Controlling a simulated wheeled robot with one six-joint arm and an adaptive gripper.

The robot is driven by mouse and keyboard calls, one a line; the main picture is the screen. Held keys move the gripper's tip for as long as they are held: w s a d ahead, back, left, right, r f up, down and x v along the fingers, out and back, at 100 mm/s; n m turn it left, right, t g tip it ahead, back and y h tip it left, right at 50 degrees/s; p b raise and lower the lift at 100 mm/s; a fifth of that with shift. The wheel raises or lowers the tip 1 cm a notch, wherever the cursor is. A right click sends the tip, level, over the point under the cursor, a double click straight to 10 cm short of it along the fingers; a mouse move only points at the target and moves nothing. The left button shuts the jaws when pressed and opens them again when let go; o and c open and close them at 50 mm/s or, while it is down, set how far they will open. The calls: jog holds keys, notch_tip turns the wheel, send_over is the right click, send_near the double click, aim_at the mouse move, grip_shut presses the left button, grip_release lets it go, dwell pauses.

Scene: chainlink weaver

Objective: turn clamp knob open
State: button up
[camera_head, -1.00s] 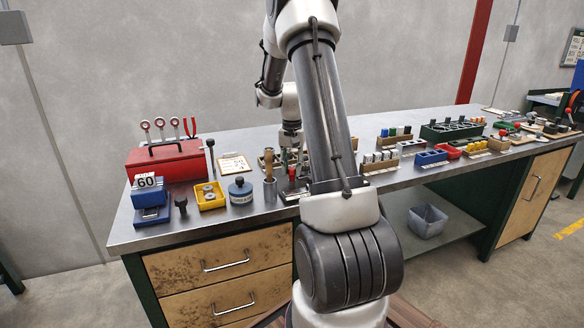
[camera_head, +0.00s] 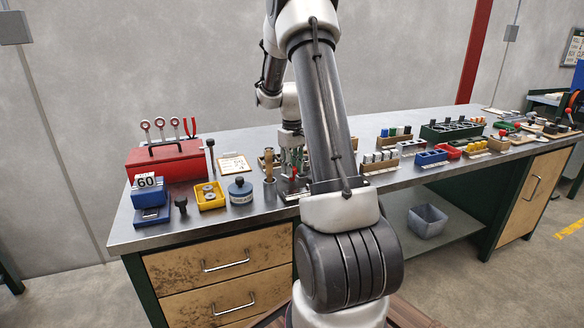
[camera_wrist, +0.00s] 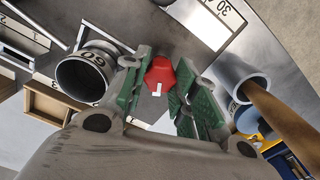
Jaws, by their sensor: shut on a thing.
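The red clamp knob (camera_wrist: 160,70) shows in the wrist view between the two green-padded fingers of my gripper (camera_wrist: 158,88). The fingers are shut on it, one pad on each side. A small white mark shows on the knob's near edge. In the head view my gripper (camera_head: 291,158) points down at the bench, over the clamp area behind the wooden-handled tool. The knob is small there, and my arm and gripper partly hide the clamp.
In the wrist view a grey tube (camera_wrist: 85,77) marked 60 stands left of the fingers. A wooden handle (camera_wrist: 285,115) in a grey cup is close on the right. The head view shows a red toolbox (camera_head: 180,162), yellow bin (camera_head: 210,204) and round blue container (camera_head: 241,195) to the left.

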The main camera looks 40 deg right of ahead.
jog(key=shift+n, duration=0.6)
jog(key=o, duration=1.1)
jog(key=shift+c, duration=0.2)
jog(key=shift+r, duration=0.1)
notch_tip(320, 180, up, 12)
